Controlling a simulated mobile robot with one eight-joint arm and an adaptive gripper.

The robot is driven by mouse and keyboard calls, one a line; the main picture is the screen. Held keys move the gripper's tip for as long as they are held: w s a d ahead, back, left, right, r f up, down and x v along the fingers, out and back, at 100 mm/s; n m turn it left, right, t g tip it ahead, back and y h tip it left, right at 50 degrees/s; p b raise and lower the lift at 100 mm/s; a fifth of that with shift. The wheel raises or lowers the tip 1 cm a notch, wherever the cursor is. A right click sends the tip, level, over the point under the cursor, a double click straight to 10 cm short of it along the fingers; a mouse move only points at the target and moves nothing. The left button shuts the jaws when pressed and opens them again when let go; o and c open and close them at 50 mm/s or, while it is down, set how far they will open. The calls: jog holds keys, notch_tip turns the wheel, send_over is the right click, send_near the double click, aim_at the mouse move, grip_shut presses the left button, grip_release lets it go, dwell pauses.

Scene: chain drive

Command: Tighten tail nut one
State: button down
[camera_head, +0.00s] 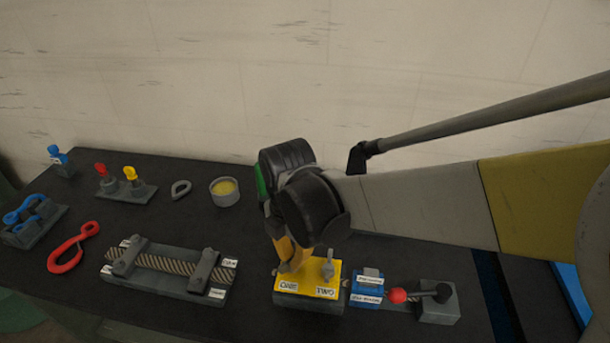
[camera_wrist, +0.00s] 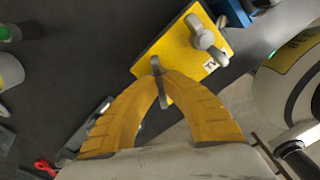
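A yellow block (camera_head: 308,285) sits near the front of the dark table, with labels ONE and TWO on its top. In the wrist view, tail nut one (camera_wrist: 162,95) is a grey wing-shaped nut at the block's (camera_wrist: 175,45) edge. My gripper (camera_head: 287,266) comes down over the ONE side, and its yellow fingers hide that nut in the head view. In the wrist view, my gripper (camera_wrist: 159,76) has its fingertips closed on both sides of tail nut one. The second grey nut (camera_head: 328,267) stands free on the TWO side and also shows in the wrist view (camera_wrist: 206,38).
Left are a rope clamp fixture (camera_head: 165,283) and a red hook (camera_head: 70,252). A grey cup (camera_head: 225,192) stands behind. Bare table lies between.

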jog(key=m, duration=0.5)
jog(key=shift+m+p, duration=0.3)
jog(key=shift+p, duration=0.05)
jog(key=m, duration=0.6)
jog(key=shift+p, duration=0.3)
jog(key=m, duration=0.5)
jog(key=shift+m, duration=0.4)
jog(key=m, duration=0.6)
jog(key=shift+p, duration=0.35)
jog(key=m, duration=0.6)
jog(key=shift+m, duration=0.4)
jog(key=m, duration=1.1)
jog(key=shift+m, duration=0.3)
jog(key=m, duration=0.5)
jog(key=shift+m, duration=0.3)
